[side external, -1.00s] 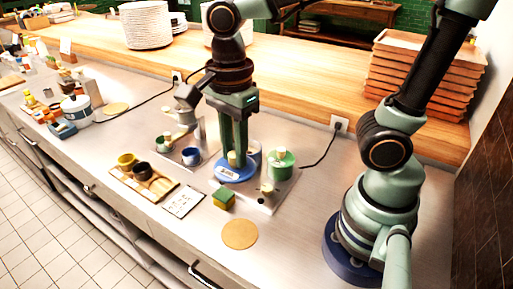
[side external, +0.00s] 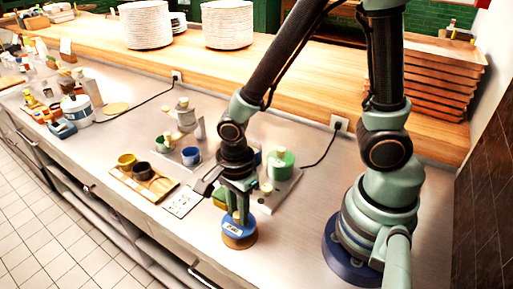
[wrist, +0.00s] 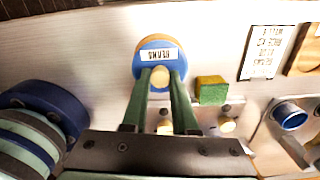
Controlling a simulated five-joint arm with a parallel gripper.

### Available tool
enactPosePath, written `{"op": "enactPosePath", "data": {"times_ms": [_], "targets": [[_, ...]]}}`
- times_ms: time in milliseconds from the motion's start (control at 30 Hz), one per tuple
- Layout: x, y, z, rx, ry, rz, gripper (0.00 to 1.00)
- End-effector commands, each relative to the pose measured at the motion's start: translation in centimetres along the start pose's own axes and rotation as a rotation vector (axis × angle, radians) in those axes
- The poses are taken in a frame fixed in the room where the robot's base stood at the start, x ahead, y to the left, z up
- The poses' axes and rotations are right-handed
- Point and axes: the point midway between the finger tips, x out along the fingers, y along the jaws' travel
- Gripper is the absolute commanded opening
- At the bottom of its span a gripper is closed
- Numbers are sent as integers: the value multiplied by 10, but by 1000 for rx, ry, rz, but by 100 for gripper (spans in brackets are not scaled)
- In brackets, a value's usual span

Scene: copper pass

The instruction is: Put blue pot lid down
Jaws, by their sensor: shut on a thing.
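My gripper (side external: 239,208) is shut on the knob of the blue pot lid (side external: 236,231), which carries a white label. The lid is level over the round cork mat (side external: 240,243) near the counter's front edge. I cannot tell whether it touches the mat. In the wrist view, my gripper (wrist: 160,82) has its fingers on either side of the pale knob, and the blue lid (wrist: 147,73) covers most of the mat. A blue-toned pot (side external: 257,157) stands behind my wrist, mostly hidden, left of the green pot (side external: 281,165).
A yellow-green sponge (wrist: 212,90) lies close beside the lid. A printed card (side external: 183,201) and a wooden tray with cups (side external: 144,186) lie to the left. A small blue cup (side external: 191,156) stands behind. The counter right of the mat (side external: 293,235) is clear.

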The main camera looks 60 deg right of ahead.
Motion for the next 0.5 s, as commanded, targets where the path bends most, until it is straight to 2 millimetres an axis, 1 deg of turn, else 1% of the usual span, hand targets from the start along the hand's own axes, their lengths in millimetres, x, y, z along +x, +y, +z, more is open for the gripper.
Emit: {"op": "enactPosePath", "data": {"times_ms": [100,233,333,500], "targets": [[14,1,-1,0,4,6,0],[26,1,-1,0,3,5,0],[31,1,0,0,2,3,0],[32,0,0,0,0,0,0]]}}
